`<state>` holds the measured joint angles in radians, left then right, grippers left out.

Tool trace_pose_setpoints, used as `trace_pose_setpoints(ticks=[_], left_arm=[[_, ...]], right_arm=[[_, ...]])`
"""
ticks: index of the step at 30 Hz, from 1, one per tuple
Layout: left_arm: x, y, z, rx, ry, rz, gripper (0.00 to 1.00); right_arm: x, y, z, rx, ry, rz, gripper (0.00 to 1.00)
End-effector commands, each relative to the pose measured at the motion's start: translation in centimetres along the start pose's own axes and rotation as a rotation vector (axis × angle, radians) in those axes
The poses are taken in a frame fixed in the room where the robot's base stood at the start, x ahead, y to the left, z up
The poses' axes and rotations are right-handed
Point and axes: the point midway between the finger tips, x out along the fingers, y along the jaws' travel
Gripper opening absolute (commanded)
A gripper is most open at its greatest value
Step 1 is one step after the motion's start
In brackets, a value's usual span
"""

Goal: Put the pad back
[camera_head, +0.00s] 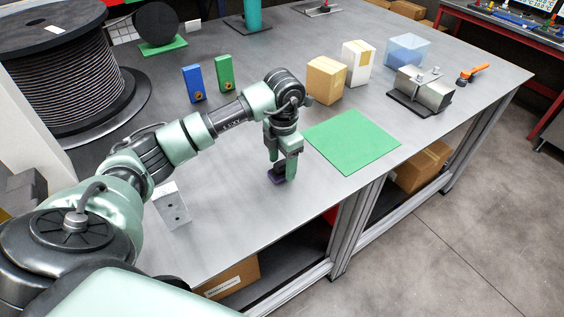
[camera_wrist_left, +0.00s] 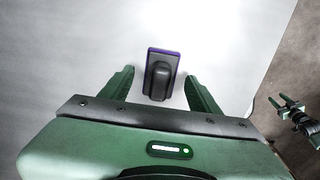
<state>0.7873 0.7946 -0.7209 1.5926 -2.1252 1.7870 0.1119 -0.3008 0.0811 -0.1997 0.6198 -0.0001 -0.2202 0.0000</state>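A small dark pad with a purple edge and a raised black grip on top lies on the grey metal table; it shows in the left wrist view (camera_wrist_left: 152,57) and, partly hidden, in the head view (camera_head: 277,179). My left gripper (camera_head: 285,165) points down over it. In the left wrist view my left gripper (camera_wrist_left: 160,88) is open, one finger on each side of the pad's grip, with gaps on both sides. My right gripper (camera_wrist_left: 281,101) shows small at the right edge of the left wrist view, above the floor, its two fingers apart and empty.
A flat green mat (camera_head: 352,139) lies bare right of my left gripper. Behind it stand a cardboard box (camera_head: 325,80), a white box (camera_head: 358,63) and a translucent blue bin (camera_head: 407,51). Blue (camera_head: 193,84) and green (camera_head: 224,74) blocks stand behind my arm. A white block (camera_head: 172,207) is nearer.

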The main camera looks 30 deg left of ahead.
Motion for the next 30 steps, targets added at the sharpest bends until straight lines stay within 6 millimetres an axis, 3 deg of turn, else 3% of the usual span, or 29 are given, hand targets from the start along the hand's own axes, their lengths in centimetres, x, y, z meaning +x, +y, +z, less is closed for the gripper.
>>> trace_pose_setpoints(ticks=[3, 7, 15, 21, 30], left_arm=[[-0.5, 0.0, 0.0, 0.000, 0.000, 0.000, 0.62], [-1.7, 0.1, 0.1, 0.000, -0.004, 0.002, 0.62], [-7.6, 0.1, 0.1, -0.001, -0.005, 0.004, 0.62], [-11.2, 0.1, 0.1, 0.000, -0.003, 0.003, 0.62], [-12.3, 0.0, 0.0, -0.001, 0.001, 0.000, 0.62]], right_arm=[[-0.4, 0.0, -0.1, 0.000, 0.000, 0.000, 0.49], [0.5, 0.0, 0.0, 0.000, 0.000, 0.000, 0.49], [2.2, -0.1, 0.1, 0.000, 0.001, -0.001, 0.49], [2.2, -0.1, 0.1, 0.000, 0.001, -0.001, 0.49], [2.1, -0.2, 0.1, 0.000, 0.002, -0.002, 0.49]])
